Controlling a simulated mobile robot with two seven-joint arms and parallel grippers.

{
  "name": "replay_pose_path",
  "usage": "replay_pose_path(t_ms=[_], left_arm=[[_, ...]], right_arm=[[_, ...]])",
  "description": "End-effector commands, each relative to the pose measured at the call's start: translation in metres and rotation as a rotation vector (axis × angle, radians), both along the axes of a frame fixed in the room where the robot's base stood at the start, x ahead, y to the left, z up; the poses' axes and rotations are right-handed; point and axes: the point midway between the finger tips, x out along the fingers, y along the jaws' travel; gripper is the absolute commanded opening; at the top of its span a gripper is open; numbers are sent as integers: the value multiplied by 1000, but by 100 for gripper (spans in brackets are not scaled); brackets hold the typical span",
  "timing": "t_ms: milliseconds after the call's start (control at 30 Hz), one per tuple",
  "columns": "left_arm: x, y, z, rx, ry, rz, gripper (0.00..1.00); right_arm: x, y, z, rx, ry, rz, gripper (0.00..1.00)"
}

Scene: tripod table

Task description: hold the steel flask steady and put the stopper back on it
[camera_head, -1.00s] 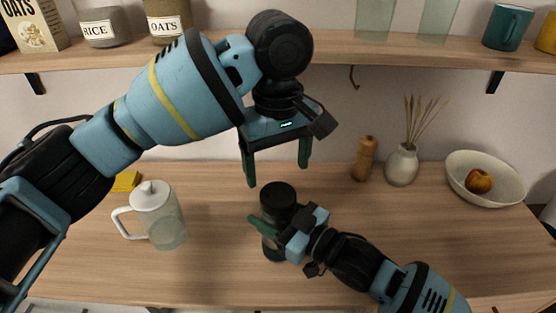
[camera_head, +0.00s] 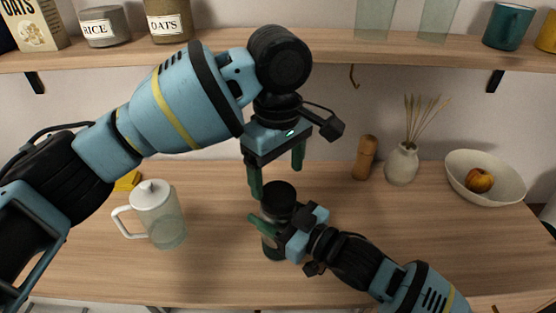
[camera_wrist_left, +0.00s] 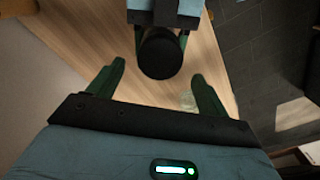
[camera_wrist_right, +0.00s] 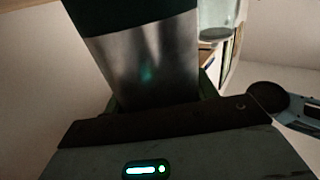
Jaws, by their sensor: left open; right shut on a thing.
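My right gripper (camera_head: 266,232) is shut around the flask's body from the right. My left gripper (camera_head: 277,181) points down just above the black top, open and empty, with its fingers apart.
A clear jug with a white lid and handle (camera_head: 160,215) stands left of the flask. A wooden mill (camera_head: 365,158), a vase with dry stems (camera_head: 402,165) and a bowl holding an apple (camera_head: 500,172) stand at the back right. A shelf (camera_head: 330,56) runs above. The front right table is clear.

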Motion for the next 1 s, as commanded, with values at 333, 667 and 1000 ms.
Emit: replay_pose_path(t_ms=[333, 667, 1000], left_arm=[[0, 0, -48, 1, 1, 0, 78], [0, 0, -60, 0, 0, -1, 78], [0, 0, -60, 0, 0, -1, 55]], right_arm=[[0, 0, -1, -3, 1, -1, 0], [0, 0, -1, -3, 1, -1, 0], [0, 0, -1, -3, 1, -1, 0]])
